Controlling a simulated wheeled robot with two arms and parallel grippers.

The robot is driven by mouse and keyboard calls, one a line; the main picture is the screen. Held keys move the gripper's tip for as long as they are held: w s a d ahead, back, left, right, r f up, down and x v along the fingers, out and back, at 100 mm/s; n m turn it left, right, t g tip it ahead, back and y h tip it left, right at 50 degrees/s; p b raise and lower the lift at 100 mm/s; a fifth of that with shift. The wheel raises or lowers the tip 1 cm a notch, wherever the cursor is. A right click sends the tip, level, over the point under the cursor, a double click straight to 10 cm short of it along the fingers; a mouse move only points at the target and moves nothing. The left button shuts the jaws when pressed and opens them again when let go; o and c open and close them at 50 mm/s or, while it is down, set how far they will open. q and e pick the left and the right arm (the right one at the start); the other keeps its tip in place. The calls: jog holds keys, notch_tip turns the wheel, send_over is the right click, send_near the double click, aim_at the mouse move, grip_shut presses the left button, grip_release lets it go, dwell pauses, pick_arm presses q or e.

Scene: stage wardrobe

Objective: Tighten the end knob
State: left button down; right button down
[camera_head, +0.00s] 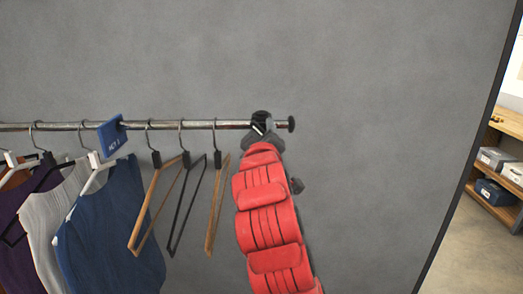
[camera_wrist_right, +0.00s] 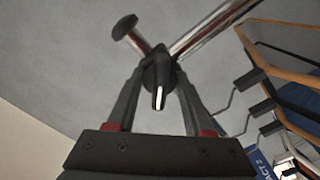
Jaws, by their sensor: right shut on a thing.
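The chrome rail (camera_head: 210,125) runs level across the head view and ends at a round black cap (camera_head: 291,124). Just left of the cap, a black fitting (camera_head: 260,116) sits on the rail. In the right wrist view, the black end knob (camera_wrist_right: 158,75) with a white stripe lies between my right fingers; the round cap (camera_wrist_right: 125,27) shows beyond it. My right gripper (camera_head: 262,130), on its red arm, reaches up from below and is shut on the knob. In the head view the gripper largely hides the knob. My left gripper is out of view.
Empty hangers (camera_head: 216,200) hang close left of my right arm. A blue tag (camera_head: 111,136) and several garments (camera_head: 110,225) hang further left. A grey wall (camera_head: 380,140) stands behind. Shelves with boxes (camera_head: 495,158) are at far right. Right of the rail's end is clear.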

jog(key=m+b, duration=0.1)
jog(key=b, duration=0.1)
jog(key=m+b, duration=0.4)
jog(key=shift+f, duration=0.25)
jog(key=m+b, duration=0.2)
jog(key=shift+m, duration=0.4)
jog(key=shift+r+m+b, duration=0.25)
jog(key=shift+m+b, duration=0.25)
jog(key=shift+b, duration=0.05)
jog(key=shift+c, duration=2.1)
grip_release()
